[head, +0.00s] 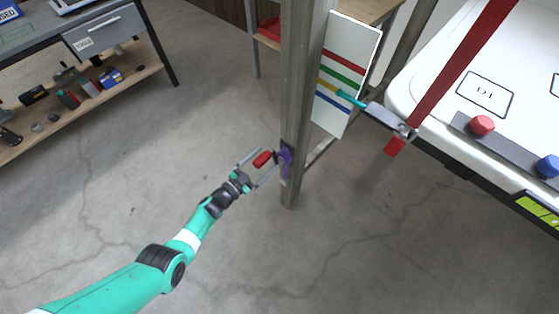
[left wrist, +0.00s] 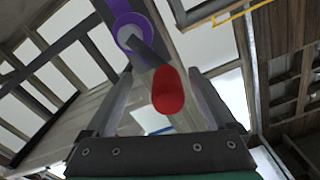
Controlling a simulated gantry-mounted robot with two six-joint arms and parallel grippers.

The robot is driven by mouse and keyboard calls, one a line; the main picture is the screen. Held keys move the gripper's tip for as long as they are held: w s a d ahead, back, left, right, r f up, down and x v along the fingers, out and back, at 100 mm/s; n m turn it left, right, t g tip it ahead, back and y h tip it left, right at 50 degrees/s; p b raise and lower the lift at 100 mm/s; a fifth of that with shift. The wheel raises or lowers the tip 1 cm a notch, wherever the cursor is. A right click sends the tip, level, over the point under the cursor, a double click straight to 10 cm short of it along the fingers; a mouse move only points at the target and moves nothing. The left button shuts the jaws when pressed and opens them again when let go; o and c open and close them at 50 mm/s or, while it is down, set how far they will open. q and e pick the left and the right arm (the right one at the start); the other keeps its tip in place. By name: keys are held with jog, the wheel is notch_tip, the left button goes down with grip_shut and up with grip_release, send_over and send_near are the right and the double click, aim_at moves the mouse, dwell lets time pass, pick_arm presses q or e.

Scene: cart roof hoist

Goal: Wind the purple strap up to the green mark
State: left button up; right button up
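A purple winch drum (head: 286,157) with a crank is mounted on a wooden post (head: 300,95). It also shows as a purple ring in the left wrist view (left wrist: 128,30). The crank's red knob (head: 262,158) lies between the fingers of my left gripper (head: 258,166). In the left wrist view the knob (left wrist: 168,90) has gaps to both fingers, so the gripper is open around it. A white board (head: 349,60) has red, green, yellow and blue stripes. The green mark (head: 343,73) is the second stripe down. A teal pointer (head: 350,99) ends near the yellow stripe. My right gripper is not in view.
The white cart roof (head: 440,80) stands at the right, with a red strap (head: 465,62) across its corner and red and blue knobs (head: 482,125) on a grey strip. A workbench (head: 75,28) with a loaded shelf is at upper left. The floor between is clear.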

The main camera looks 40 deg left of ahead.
pick_arm(q)
jog(key=shift+o, duration=0.4)
jog(key=shift+a+r, duration=0.1)
jog(key=shift+a, duration=0.05)
jog(key=shift+r, duration=0.1)
jog(key=shift+s+p, duration=0.25)
jog(key=shift+p, duration=0.05)
jog(key=s+p, duration=0.1)
jog(key=s, duration=0.1)
jog(key=s+p, duration=0.1)
jog(key=s, duration=0.1)
jog(key=s+p, duration=0.1)
jog(key=s, duration=0.2)
jog(key=shift+a, duration=0.35)
jog(key=shift+s+p, duration=0.4)
jog(key=shift+s, duration=0.3)
